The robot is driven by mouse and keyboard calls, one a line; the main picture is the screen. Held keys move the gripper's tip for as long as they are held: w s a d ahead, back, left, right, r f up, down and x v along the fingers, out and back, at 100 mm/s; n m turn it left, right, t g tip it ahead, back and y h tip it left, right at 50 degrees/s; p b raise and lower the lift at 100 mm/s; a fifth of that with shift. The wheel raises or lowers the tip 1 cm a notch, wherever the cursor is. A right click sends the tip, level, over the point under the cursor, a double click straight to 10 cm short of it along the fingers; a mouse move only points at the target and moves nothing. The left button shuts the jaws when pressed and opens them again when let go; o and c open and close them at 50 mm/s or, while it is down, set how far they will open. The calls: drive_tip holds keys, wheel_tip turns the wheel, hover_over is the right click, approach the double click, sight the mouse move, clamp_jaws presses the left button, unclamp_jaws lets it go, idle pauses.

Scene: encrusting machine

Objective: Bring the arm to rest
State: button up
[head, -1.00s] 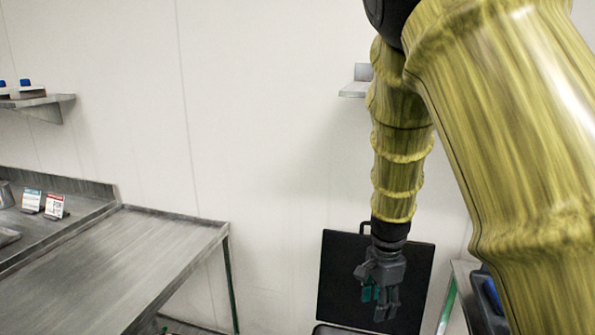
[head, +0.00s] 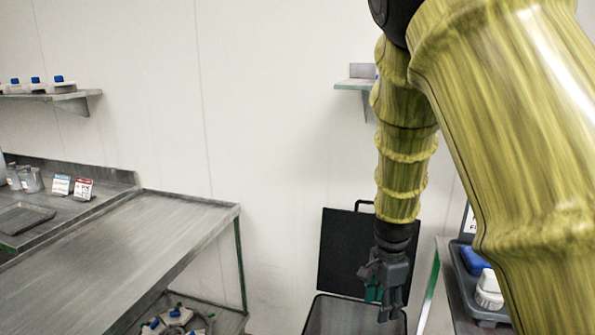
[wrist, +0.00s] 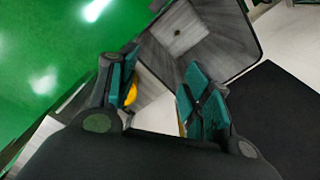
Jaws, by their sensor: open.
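My gripper (head: 384,292) hangs fingers down at the end of my yellow-green arm, right of the middle in the head view. In the wrist view my gripper (wrist: 155,95) shows two teal-padded fingers spread apart with nothing between them. It is in front of or over a dark-rimmed open bin (head: 322,318). The bin also shows in the wrist view (wrist: 215,45), with a grey inside. I cannot tell the height of the fingers above its rim.
A black lid (head: 340,250) stands upright behind the bin. A bare steel table (head: 150,245) is at left, with white items on its lower shelf (head: 205,312). A dark tray (head: 485,312) with white and blue containers is at right. Wall shelves (head: 75,97) are behind.

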drive_tip(key=s+d+f+n+b, duration=0.2)
drive_tip(key=s+f, duration=0.3)
drive_tip(key=f, duration=0.5)
drive_tip(key=s+d+f+n+h+b, duration=0.1)
drive_tip(key=s+f+n+b, duration=0.3)
drive_tip(key=f, duration=0.7)
drive_tip(key=s+d+f+n+p, duration=0.1)
drive_tip(key=s+d+f, duration=0.1)
drive_tip(key=s+f, duration=0.65)
drive_tip(key=s+a+f+n+y+b, duration=0.15)
drive_tip(key=s+f+n+b, duration=0.45)
drive_tip(key=s+f, duration=1.2)
wheel_tip(320, 180, up, 18)
drive_tip(key=s+n+p, duration=0.1)
drive_tip(key=p, duration=1.7)
drive_tip(key=shift+s+a+n, duration=0.25)
drive_tip(key=shift+n, duration=0.05)
drive_tip(key=shift+h, duration=0.25)
